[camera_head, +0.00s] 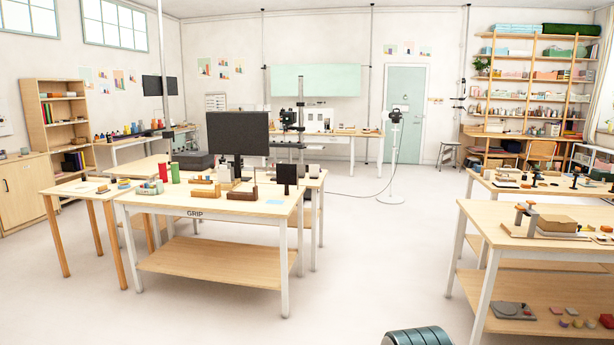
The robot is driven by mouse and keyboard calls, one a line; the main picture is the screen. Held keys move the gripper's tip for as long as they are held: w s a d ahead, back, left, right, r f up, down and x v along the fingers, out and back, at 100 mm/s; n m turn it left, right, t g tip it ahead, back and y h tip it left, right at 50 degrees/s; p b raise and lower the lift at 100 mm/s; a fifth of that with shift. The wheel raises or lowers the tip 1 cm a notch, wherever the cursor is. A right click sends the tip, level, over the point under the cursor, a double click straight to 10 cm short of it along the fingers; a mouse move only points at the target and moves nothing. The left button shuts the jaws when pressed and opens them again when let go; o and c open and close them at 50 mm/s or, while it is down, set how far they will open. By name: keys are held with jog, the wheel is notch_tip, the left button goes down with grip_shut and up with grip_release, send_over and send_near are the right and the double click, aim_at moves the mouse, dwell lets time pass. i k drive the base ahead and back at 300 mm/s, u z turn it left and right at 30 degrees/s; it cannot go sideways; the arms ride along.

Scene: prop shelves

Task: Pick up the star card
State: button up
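I cannot make out a star card in the head view. A small flat light-blue piece (275,202) lies near the right front of the table marked GRIP (215,222), but no star can be made out on it. My gripper is not in view. A dark teal ribbed rounded part shows at the bottom edge, and I cannot tell whether it is mine.
The GRIP table holds wooden blocks (241,195), red and green cylinders, a dark upright panel (287,173) and a monitor (238,133) behind. A second table (480,215) with props stands at right. Open floor (370,250) lies between them.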

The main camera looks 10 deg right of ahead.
aim_at(313, 170)
jog(key=z, duration=0.45)
jog(key=i, duration=8.2)
jog(key=u, duration=1.75)
